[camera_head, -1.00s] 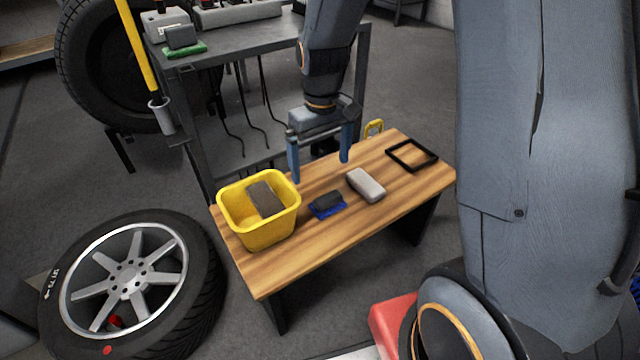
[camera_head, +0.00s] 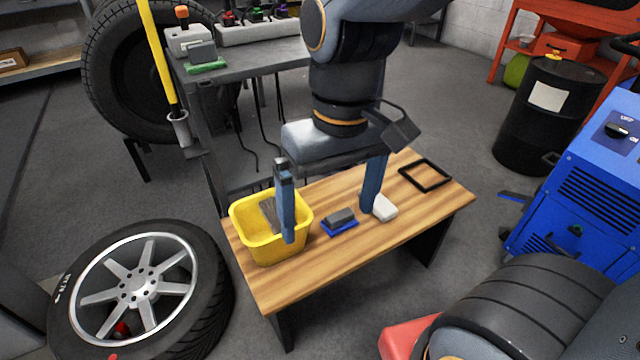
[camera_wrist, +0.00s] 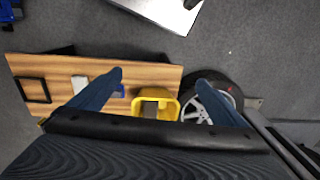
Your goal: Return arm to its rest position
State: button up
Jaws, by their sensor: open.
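My gripper (camera_head: 330,222) is open and empty, with its two blue fingers spread above the wooden bench in the head view. One finger overlaps the yellow bin in the picture and the other partly hides a white block. In the wrist view my gripper (camera_wrist: 160,85) also has its fingers wide apart, with nothing between the tips. My arm (camera_head: 345,75) rises above the gripper to the top of the head view.
The wooden bench (camera_head: 310,275) holds a yellow bin (camera_head: 270,250) with a grey block inside, a dark block on a blue piece (camera_head: 340,222), the white block (camera_head: 385,208) and a black frame (camera_head: 425,175). A wheel (camera_head: 140,285), grey table (camera_head: 255,62), blue machine (camera_head: 575,190) and black drum (camera_head: 545,115) surround it.

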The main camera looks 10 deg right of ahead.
jog(key=d+r+m+p, duration=0.3)
jog(key=d+r+p, duration=0.6)
jog(key=p, duration=1)
jog(key=shift+d+r+h, duration=0.3)
jog(key=shift+d+r, duration=0.05)
jog(key=shift+r, duration=0.6)
